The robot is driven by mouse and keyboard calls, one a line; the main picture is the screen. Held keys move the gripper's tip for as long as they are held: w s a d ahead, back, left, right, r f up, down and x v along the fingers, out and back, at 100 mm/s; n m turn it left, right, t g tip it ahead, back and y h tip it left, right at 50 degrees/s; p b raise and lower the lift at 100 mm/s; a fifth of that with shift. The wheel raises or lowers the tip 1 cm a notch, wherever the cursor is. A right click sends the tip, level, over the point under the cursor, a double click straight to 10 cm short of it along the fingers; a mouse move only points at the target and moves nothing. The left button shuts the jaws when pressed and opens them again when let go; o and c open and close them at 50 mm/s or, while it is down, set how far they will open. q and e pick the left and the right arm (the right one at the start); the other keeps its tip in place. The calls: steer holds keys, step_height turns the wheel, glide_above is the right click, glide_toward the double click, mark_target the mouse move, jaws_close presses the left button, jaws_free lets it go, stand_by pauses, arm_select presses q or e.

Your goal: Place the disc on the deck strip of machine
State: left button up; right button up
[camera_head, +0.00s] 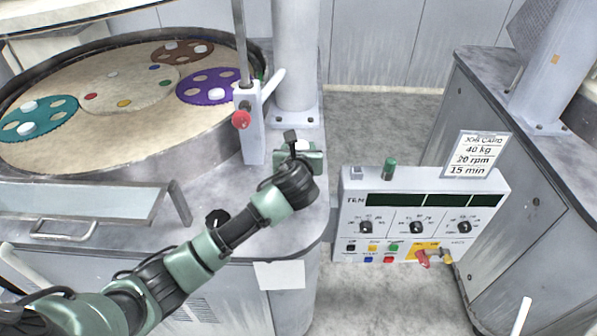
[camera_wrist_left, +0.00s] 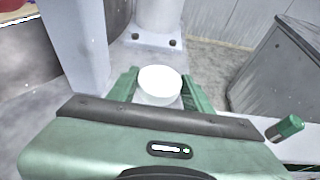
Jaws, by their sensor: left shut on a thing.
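A white disc (camera_wrist_left: 160,83) sits between the green fingers of my left gripper (camera_wrist_left: 158,90) in the left wrist view. The gripper is shut on it. In the head view my left gripper (camera_head: 300,152) is over the right part of the machine's grey deck strip (camera_head: 300,215), just right of the post with the red button. The disc shows there only as a small pale patch. I cannot tell whether the disc touches the deck. My right gripper is not in view.
The round polishing platen (camera_head: 130,148) with coloured carriers lies at the left. A grey column (camera_head: 295,60) and a post with a red button (camera_head: 241,119) stand close to the gripper. A control panel (camera_head: 415,215) with a green knob and job card is at the right.

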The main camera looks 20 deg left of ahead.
arm_select(q)
step_height(320, 180, down, 9)
steer(key=shift+f, duration=0.1)
stand_by(0.3)
steer(key=shift+f, duration=0.1)
steer(key=o, duration=1.5)
steer(key=shift+f, duration=0.1)
steer(key=shift+c, duration=0.2)
steer(key=shift+s+r, duration=0.15)
steer(key=shift+r, duration=0.05)
steer(key=v, duration=1.1)
steer(key=shift+s+d+r+b, duration=0.1)
steer(key=shift+s+d+b, duration=0.1)
steer(key=shift+s+b, duration=0.15)
